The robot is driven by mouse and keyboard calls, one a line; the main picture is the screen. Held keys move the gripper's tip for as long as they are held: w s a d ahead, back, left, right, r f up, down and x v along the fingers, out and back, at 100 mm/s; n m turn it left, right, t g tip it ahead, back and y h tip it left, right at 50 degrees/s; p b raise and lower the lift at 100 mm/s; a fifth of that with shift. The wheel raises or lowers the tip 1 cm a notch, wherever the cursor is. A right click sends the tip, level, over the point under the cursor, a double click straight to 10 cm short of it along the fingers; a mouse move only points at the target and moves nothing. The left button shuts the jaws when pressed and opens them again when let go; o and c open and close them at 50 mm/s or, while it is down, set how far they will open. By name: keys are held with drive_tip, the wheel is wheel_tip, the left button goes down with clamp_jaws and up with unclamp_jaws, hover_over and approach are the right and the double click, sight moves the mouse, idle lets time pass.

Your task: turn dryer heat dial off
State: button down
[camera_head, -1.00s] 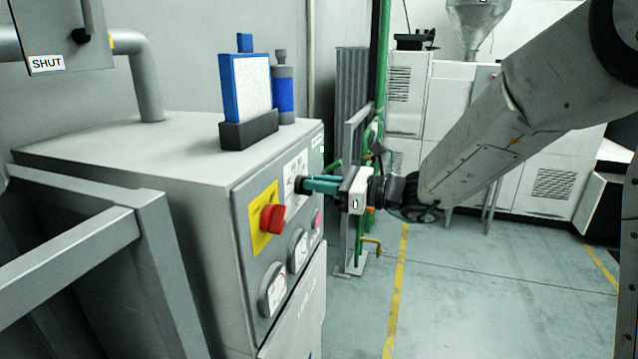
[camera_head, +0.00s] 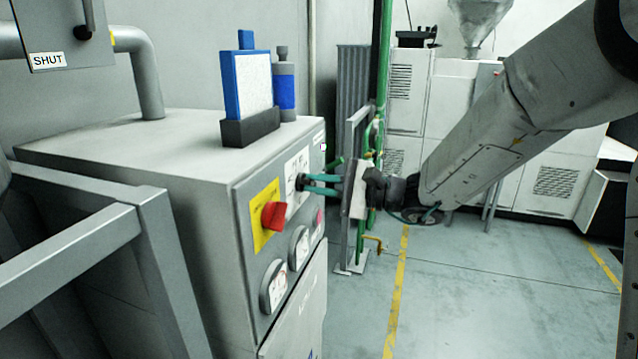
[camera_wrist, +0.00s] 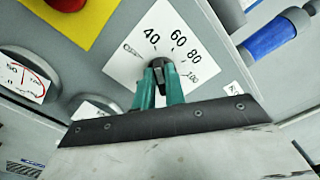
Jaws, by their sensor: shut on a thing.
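The heat dial's white plate (camera_wrist: 207,50), marked 40, 60, 80 and 100, is on the front panel of the grey dryer cabinet (camera_head: 150,150). The plate also shows in the head view (camera_head: 292,172). A dark knob (camera_head: 301,182) stands out from it. My gripper (camera_wrist: 162,68) has its two teal fingers shut on the dial knob. In the wrist view the fingers hide most of the knob, so its pointer setting cannot be told.
A red switch (camera_head: 273,216) on a yellow plate and two round gauges (camera_head: 300,248) sit beside and below the dial. A blue-framed panel (camera_head: 247,85) and a blue-banded bottle (camera_head: 284,90) stand on top. The floor to the right is clear.

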drive_tip(key=shift+s+f+n, duration=0.1)
drive_tip(key=shift+f+n, duration=0.1)
drive_tip(key=shift+n, duration=1.85)
drive_tip(key=shift+f+n, duration=0.2)
drive_tip(key=shift+n, duration=1.85)
drive_tip(key=c, duration=1.5)
unclamp_jaws()
drive_tip(key=shift+o, duration=0.2)
drive_tip(key=v, duration=0.7)
drive_tip(key=shift+s+d, duration=0.15)
drive_tip(key=shift+d, duration=0.2)
